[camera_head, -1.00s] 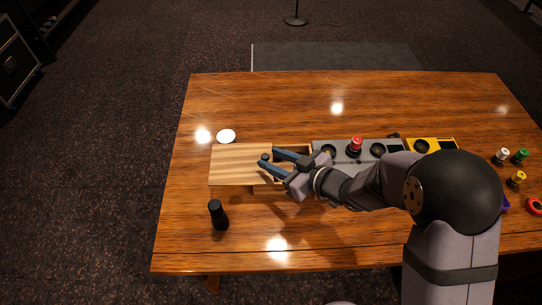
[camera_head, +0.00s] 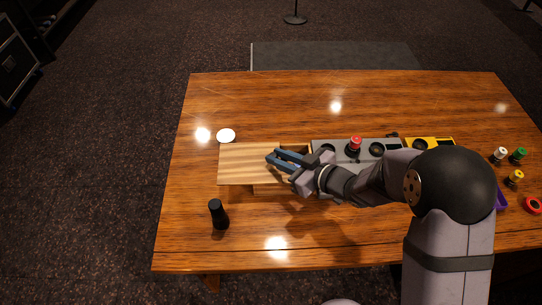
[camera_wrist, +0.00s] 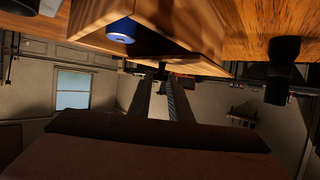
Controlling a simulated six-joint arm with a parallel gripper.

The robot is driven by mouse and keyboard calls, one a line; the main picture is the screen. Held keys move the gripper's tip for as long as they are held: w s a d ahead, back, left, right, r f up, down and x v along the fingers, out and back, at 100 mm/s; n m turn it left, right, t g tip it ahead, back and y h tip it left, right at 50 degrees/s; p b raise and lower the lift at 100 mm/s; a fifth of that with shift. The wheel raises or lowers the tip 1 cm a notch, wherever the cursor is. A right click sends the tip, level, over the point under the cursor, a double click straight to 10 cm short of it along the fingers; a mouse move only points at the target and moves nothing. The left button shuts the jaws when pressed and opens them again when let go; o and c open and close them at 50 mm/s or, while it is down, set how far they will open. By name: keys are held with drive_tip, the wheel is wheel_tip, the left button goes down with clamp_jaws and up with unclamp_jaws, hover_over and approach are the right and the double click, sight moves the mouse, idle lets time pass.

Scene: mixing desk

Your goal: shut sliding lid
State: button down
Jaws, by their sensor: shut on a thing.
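The sliding lid (camera_head: 240,163) is a pale striped wooden panel on a low wooden box (camera_head: 268,190) at the left of the desk. The lid sticks out left past the box. A dark gap shows at the box's right end, partly hidden by my gripper. My gripper (camera_head: 272,158) is over the lid with its fingers close together on the lid's small dark knob, which they mostly hide. In the wrist view the fingers (camera_wrist: 161,85) close around the dark knob (camera_wrist: 161,68), and a blue-and-white round thing (camera_wrist: 120,32) shows by the box.
A grey panel (camera_head: 340,145) with a red button (camera_head: 355,142) and dark dials stands right of the box, then a yellow one (camera_head: 437,142). A white disc (camera_head: 226,135) lies behind. Several coloured knobs are far right.

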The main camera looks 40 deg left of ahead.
drive_tip(key=w+d+p, duration=0.1)
drive_tip(key=w+d, duration=0.6)
drive_tip(key=shift+p, duration=0.35)
drive_tip(key=shift+w, duration=0.1)
drive_tip(key=c, duration=1.7)
unclamp_jaws()
drive_tip(key=shift+d, duration=0.15)
drive_tip(key=shift+o, duration=0.2)
drive_tip(key=shift+b+v, duration=0.8)
drive_tip(key=shift+v, duration=2.85)
